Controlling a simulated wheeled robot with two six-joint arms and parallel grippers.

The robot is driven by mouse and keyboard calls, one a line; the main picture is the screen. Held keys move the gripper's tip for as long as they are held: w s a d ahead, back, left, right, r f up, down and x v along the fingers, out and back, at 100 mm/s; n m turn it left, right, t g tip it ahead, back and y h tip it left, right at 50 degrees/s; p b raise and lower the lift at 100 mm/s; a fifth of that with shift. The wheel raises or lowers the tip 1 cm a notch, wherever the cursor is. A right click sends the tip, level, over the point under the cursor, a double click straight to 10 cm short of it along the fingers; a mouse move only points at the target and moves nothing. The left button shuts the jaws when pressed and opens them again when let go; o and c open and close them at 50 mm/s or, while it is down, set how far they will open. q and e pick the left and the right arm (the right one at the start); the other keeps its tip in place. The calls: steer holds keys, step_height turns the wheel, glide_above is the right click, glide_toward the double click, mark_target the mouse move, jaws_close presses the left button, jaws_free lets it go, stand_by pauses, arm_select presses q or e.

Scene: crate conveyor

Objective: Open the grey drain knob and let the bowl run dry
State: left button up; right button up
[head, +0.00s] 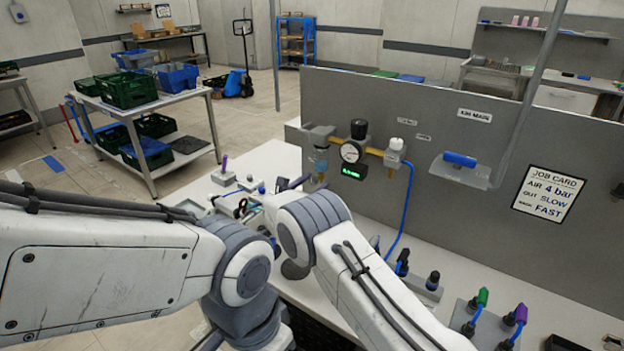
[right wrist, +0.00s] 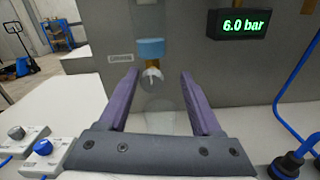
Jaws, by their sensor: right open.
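The clear bowl (head: 320,160) hangs under the air unit on the grey panel. In the right wrist view a band of blue liquid (right wrist: 151,48) stands in its lower part, above a brass collar. The small grey drain knob (right wrist: 152,77) is below the collar. My right gripper (right wrist: 158,78) is open, its two purple fingers to the left and right of the knob with clear gaps. Contact is not visible. My left gripper is not visible; only my left arm shows.
A green readout (right wrist: 241,23) shows 6.0 bar. The gauge (head: 350,153) and a blue hose (head: 408,205) are right of the bowl. Two small valve boxes with grey and blue knobs (right wrist: 43,147) stand lower left. Connectors (head: 482,297) stand on the white bench at right.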

steer(key=shift+a, duration=0.35)
steer(key=shift+c, duration=0.7)
steer(key=shift+w+a, duration=0.1)
steer(key=shift+a, duration=0.05)
jaws_close()
steer(key=shift+f+b, duration=0.15)
steer(key=shift+b, duration=0.35)
steer(key=m+b, duration=0.2)
steer(key=b, duration=0.3)
steer(key=m+b, duration=0.3)
steer(key=b, duration=0.2)
steer(key=f+m+b, duration=0.1)
steer(key=m+b, duration=0.2)
steer(key=b, duration=0.2)
steer(key=m+b, duration=0.7)
steer(key=b, duration=0.4)
steer(key=shift+r+b, duration=0.15)
steer(key=shift+b, duration=0.25)
steer(key=shift+r+m+b, duration=0.2)
steer(key=shift+m+b, duration=1.3)
